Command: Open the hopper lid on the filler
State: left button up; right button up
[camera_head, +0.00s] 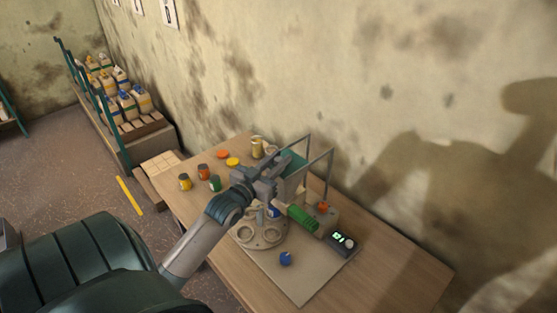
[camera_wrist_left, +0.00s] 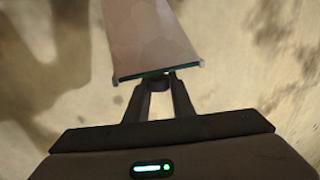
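The filler stands on the wooden table, with thin grey upright posts (camera_head: 328,172) and a green cylinder (camera_head: 302,218) at its front. Its hopper shows a green top panel (camera_head: 296,161), which looks like the lid, partly hidden behind my gripper. My left gripper (camera_head: 275,172) is at the hopper's near side. In the left wrist view a pale flat panel with a thin dark green edge (camera_wrist_left: 157,74) lies just beyond the fingertips (camera_wrist_left: 161,82). The fingers are close together, and whether they grip the panel's edge or a small handle is unclear. My right gripper is out of view.
A round pale plate with holes (camera_head: 245,234) sits before the filler, near a blue jar (camera_head: 286,259) and a display box (camera_head: 343,244). Several small jars (camera_head: 185,182) stand at the table's left. The stained wall is close behind. The table's right end (camera_head: 400,275) is clear.

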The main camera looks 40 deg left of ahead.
pick_arm(q)
grip_shut()
jog(key=shift+w+d, duration=0.2)
jog(key=shift+w, duration=2.35)
jog(key=o, duration=0.7)
grip_release()
jog(key=shift+s, duration=0.1)
jog(key=shift+s+d+f+b, duration=0.1)
jog(key=shift+s+b, duration=0.4)
jog(key=shift+s, duration=0.3)
jog(key=shift+s+d+b, duration=0.35)
jog(key=shift+s+b, duration=0.5)
jog(key=shift+s, duration=1.75)
jog(key=shift+s+d+b, duration=0.4)
jog(key=shift+s+b, duration=0.4)
jog(key=shift+s, duration=1.85)
jog(key=shift+s+d+b, duration=0.35)
jog(key=shift+s+b, duration=0.5)
jog(key=shift+s, duration=1.75)
